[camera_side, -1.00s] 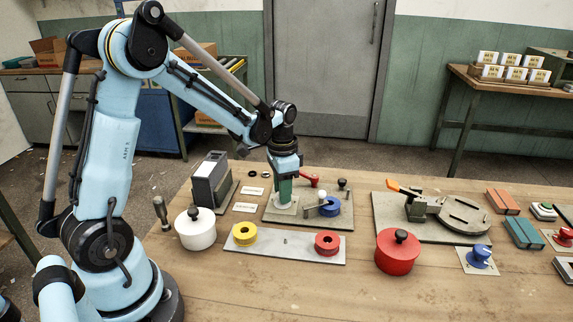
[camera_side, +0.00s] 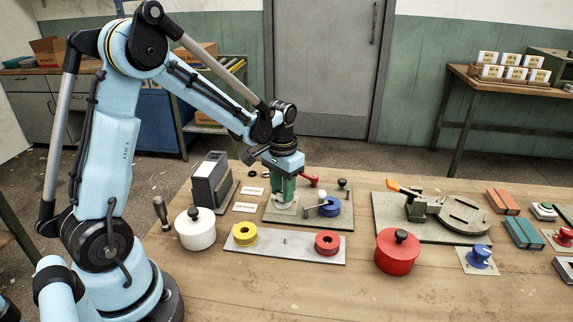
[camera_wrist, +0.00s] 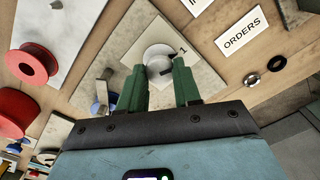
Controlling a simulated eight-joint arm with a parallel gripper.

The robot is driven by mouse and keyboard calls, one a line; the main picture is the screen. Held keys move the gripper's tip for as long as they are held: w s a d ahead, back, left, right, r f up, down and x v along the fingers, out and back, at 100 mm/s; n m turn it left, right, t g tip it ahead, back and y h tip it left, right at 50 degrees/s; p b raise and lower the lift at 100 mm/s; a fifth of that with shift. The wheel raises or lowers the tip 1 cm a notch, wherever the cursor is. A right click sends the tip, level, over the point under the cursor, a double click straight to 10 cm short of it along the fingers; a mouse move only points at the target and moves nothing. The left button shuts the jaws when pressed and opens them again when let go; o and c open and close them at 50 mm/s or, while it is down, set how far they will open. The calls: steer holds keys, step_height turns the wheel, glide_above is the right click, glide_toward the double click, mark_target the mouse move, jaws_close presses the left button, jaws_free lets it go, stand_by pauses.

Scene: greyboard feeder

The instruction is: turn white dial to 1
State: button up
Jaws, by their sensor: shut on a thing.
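The white dial (camera_wrist: 157,51) sits on a grey plate (camera_wrist: 113,58), with a printed "1" (camera_wrist: 183,50) beside it. In the side view the dial (camera_side: 285,209) shows as a pale disc below my gripper (camera_side: 285,198). In the wrist view the green fingers of my gripper (camera_wrist: 160,76) reach down to the dial, one on each side. They are shut on its raised grip, which is partly hidden between them. I cannot clearly read where the dial points.
A blue spool (camera_side: 330,207), a white-knobbed lever and a red handle (camera_side: 309,180) stand close by on the same plate. A grey box (camera_side: 211,178) is to the left. A strip with yellow (camera_side: 243,235) and red (camera_side: 327,243) spools lies in front.

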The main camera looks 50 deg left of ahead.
steer(key=o, duration=1.1)
steer(key=shift+c, duration=0.2)
steer(key=shift+r, duration=0.15)
step_height(320, 180, up, 12)
steer(key=s+d+f+m+t, duration=0.1)
steer(key=s+d+t, duration=0.6)
steer(key=s+d, duration=0.2)
steer(key=shift+s+d+f+m, duration=0.15)
steer(key=shift+s+d+m, duration=0.2)
steer(key=shift+d, duration=0.35)
